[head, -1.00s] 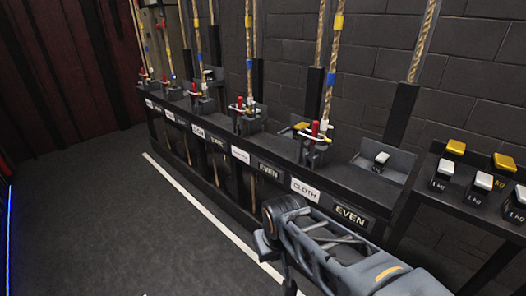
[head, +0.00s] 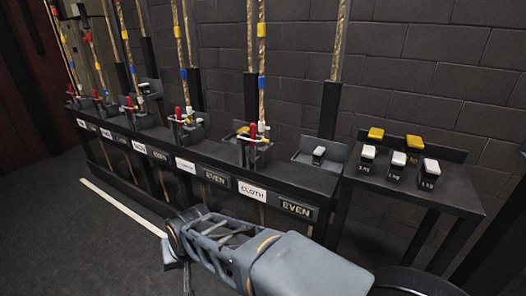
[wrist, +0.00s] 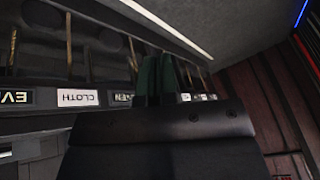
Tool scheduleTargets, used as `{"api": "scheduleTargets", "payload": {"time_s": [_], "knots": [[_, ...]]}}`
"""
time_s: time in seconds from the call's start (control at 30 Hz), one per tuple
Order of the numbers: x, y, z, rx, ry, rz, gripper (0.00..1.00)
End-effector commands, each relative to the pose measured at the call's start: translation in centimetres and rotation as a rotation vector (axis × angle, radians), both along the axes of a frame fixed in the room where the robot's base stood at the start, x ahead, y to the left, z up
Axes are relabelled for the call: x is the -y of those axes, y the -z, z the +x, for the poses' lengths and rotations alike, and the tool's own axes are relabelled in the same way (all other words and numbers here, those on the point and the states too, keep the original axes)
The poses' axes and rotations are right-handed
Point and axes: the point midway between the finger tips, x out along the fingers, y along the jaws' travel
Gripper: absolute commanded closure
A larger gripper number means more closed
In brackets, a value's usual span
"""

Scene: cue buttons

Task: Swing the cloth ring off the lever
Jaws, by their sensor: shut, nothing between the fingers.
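The lever (head: 252,132) with a red handle stands in its dark bracket above the white CLOTH sign (head: 252,192), beside a rope (head: 261,60) with yellow and blue bands. A small yellow piece (head: 242,130) shows at the lever's left; I cannot tell whether it is the ring. In the wrist view the CLOTH sign (wrist: 77,97) appears upside down at the left. My gripper (wrist: 156,78) shows there as two dark green fingers, shut and empty, apart from the lever. In the head view my arm is in front of the rail, below the sign, and the fingertips are hard to make out.
A long dark rail (head: 225,168) carries several similar levers, ropes and signs to the left. A side table (head: 440,195) at the right holds white and yellow weights. A brick wall stands behind.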

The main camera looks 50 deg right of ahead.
Motion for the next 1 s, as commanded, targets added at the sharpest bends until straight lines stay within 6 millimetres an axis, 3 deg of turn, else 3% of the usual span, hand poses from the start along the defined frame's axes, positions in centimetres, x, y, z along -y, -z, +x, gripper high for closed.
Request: {"api": "scheduleTargets", "payload": {"time_s": [0.17,0.27,0.3,0.4,0.5,0.67,0.7,0.83,1.0], "knots": [[2.9,-0.6,9.0,0.353,0.655,0.413,1.00],[6.9,-1.9,13.1,0.597,1.043,0.717,1.00],[9.1,-2.3,14.1,0.700,1.197,0.834,1.00],[14.2,-3.4,15.5,0.969,1.499,1.161,1.00],[18.9,-4.0,15.2,1.249,1.688,1.464,1.00],[24.4,-4.2,12.6,1.673,1.761,1.856,1.00],[25.3,-4.3,11.9,-1.759,-1.743,-1.928,1.00],[27.1,-4.2,10.0,-1.750,-1.468,-1.858,1.00],[27.9,-4.2,8.8,-1.747,-1.305,-1.824,1.00]]}}
